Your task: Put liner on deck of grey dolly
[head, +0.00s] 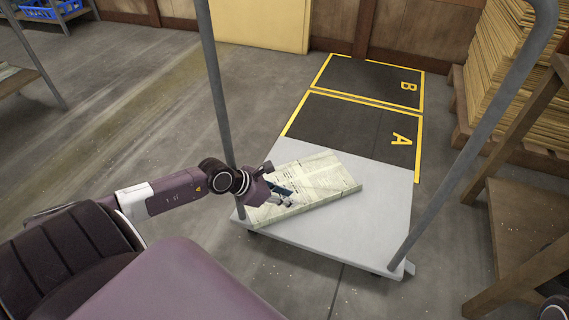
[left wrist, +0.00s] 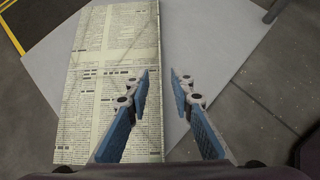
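The liner, a flat newspaper-print piece (head: 318,178), lies at an angle on the deck of the grey dolly (head: 385,195), towards its left side. In the left wrist view the liner (left wrist: 112,45) lies flat, with the pale deck (left wrist: 215,35) beside it. My left gripper (head: 284,196) is over the near part of the liner. In the left wrist view its blue fingers (left wrist: 160,74) are apart with nothing gripped between them. One finger is over the liner and the other over bare deck, with the liner's long edge between. My right gripper is not in view.
The dolly's grey tube handle (head: 480,130) rises at the right and another upright (head: 214,85) at the left. Floor bays A (head: 355,125) and B (head: 372,82) are empty behind it. A wooden shelf (head: 515,215) and stacked boards (head: 515,70) stand at right.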

